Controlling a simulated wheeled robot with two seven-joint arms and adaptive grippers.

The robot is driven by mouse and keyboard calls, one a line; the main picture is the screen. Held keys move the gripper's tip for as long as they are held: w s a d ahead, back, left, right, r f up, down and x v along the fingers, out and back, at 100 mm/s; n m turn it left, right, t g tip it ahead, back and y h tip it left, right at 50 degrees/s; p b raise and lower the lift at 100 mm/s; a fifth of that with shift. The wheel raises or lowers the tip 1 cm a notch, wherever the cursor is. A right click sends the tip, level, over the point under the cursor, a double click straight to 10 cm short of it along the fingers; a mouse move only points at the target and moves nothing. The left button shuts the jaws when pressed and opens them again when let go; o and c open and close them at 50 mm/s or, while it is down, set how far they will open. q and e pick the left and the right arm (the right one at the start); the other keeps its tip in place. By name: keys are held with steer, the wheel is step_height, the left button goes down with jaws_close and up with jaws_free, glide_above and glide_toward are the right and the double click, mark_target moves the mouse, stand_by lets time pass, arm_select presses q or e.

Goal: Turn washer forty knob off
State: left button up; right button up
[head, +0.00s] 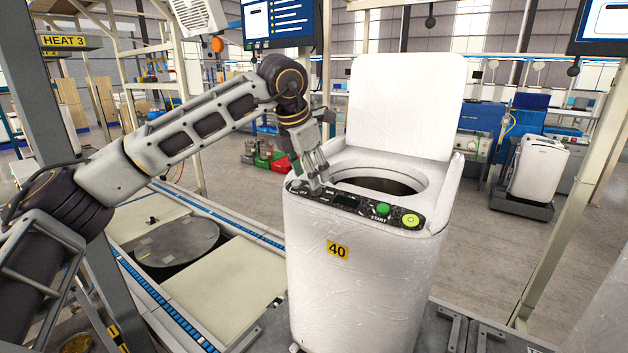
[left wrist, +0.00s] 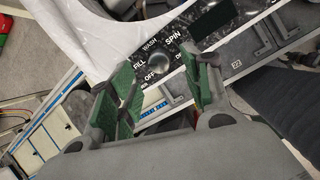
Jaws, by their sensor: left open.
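The white washer (head: 365,285) with a yellow "40" label stands upright with its lid raised. Its black control panel (head: 345,200) runs along the top front edge, with a green START button (head: 382,209) and a yellow-ringed button (head: 411,220). In the left wrist view a round grey knob (left wrist: 158,63) sits among the words FILL, WASH, SPIN and OFF. Which word it points at is unclear. My left gripper (head: 316,181) is over the panel's left end. Its green-padded fingers (left wrist: 167,82) are open, one on each side of the knob; contact cannot be told. My right gripper is out of view.
The raised lid (head: 405,105) stands behind the open drum (head: 385,185). A conveyor with a round plate (head: 178,240) lies left of the washer. Another white washer (head: 537,165) stands at the back right. Open floor lies between the two washers.

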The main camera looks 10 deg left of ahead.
arm_select(q)
steer(key=p+x, duration=0.1)
steer(key=x, duration=0.2)
steer(key=shift+w+f, duration=0.15)
steer(key=shift+f, duration=0.15)
steer(key=shift+w+f, duration=0.15)
steer(key=shift+f, duration=0.15)
steer(key=c, duration=1)
steer(key=shift+c, duration=0.2)
